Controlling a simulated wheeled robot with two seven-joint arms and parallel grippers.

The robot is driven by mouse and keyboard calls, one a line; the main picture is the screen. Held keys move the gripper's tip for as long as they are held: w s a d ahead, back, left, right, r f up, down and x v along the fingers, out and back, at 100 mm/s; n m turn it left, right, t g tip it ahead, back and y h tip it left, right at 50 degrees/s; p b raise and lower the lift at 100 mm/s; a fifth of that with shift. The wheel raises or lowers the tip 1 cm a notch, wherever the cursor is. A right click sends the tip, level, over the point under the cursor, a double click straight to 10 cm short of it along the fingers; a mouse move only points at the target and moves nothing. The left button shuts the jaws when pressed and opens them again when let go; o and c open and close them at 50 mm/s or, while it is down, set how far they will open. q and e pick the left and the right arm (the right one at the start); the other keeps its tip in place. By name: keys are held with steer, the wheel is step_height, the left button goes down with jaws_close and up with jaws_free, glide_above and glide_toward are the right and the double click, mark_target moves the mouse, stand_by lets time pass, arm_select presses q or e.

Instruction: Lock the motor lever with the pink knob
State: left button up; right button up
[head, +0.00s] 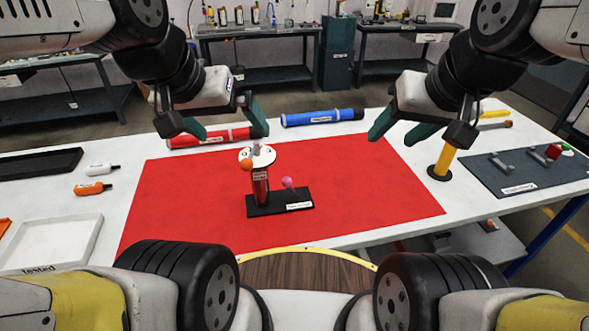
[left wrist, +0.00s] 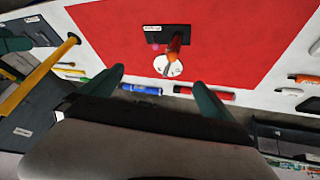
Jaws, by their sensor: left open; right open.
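The motor assembly stands on a black base (head: 264,206) on the red mat (head: 365,205), with a red upright body (head: 260,186) and a white disc (head: 262,157) on top. The lever's pink knob (head: 287,182) sticks up over the base, right of the body. An orange knob (head: 246,165) is at the disc's left. In the left wrist view the pink knob (left wrist: 154,47) is small, beside the body. My left gripper (head: 225,118) is open and empty, above and behind the motor. My right gripper (head: 408,138) is open and empty, over the mat's right back edge.
A red tube (head: 210,138) and a blue tube (head: 322,117) lie behind the motor. A yellow post (head: 444,159) stands at right, beside a grey panel (head: 522,172). Small bottles (head: 93,188) and a white tray (head: 52,240) are at left. The mat's front is clear.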

arm_select(q)
steer(key=shift+w, duration=0.15)
steer(key=c, duration=0.7)
steer(key=shift+w+d+f+n+g, duration=0.1)
steer(key=shift+w+f+n+g, duration=0.1)
steer(key=shift+w+n+g, duration=0.15)
steer(key=c, duration=0.4)
steer(key=w+n, duration=0.1)
steer(key=w+f+g, duration=0.1)
steer(key=w+d+n, duration=0.1)
steer(key=w, duration=0.1)
steer(key=shift+d+f+n+g+y, duration=0.1)
steer(key=shift+f+n+g+y, duration=0.25)
steer(key=shift+f+y, duration=0.05)
steer(key=c, duration=1.1)
steer(key=w+d+f+n+g+y, duration=0.2)
steer(key=w+f+n, duration=0.2)
steer(key=w, duration=0.1)
steer(key=shift+w+d+f, duration=0.2)
steer(key=shift+w+d, duration=0.15)
steer(key=shift+d, duration=0.05)
steer(key=w+d+f+n+g+y, duration=0.1)
steer(key=w+d+f+n+y, duration=0.4)
steer(key=f, duration=0.6)
steer(key=shift+w+d+f+n+y, duration=0.15)
steer(key=shift+w+d+n+y, duration=0.15)
steer(key=shift+w+d+n, duration=1.1)
steer(key=shift+w+a, duration=0.15)
